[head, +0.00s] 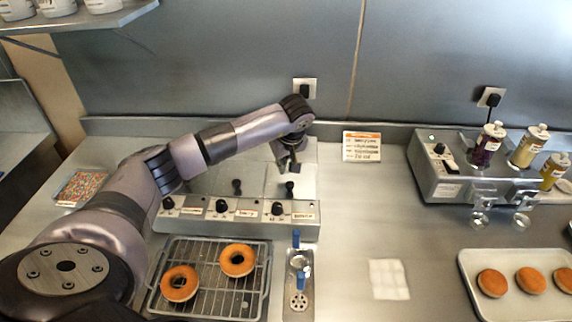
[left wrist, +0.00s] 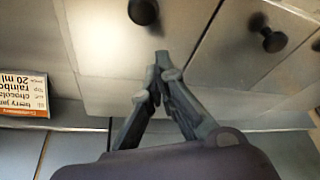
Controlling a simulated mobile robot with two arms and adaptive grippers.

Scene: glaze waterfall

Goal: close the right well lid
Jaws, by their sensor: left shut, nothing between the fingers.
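The right well lid (head: 274,183) is a grey metal panel with a black knob (head: 289,188), on the back of the glaze station. It appears to lie flat over its well. In the left wrist view the lid (left wrist: 115,45) and its knob (left wrist: 142,10) are just beyond my fingertips. My left gripper (head: 292,167) is above the lid, behind the knob, pointing down. In the left wrist view its fingers (left wrist: 162,62) are shut and empty, apart from the knob. The left well lid (head: 215,182) has its own knob (head: 236,187) and also looks flat. My right gripper is out of view.
An order card (head: 361,146) stands right of the station. A wire rack (head: 210,300) with two doughnuts and a tool holder (head: 299,308) with blue-handled tools are in front. A bottle dispenser (head: 445,185) and a doughnut tray (head: 475,265) are at right.

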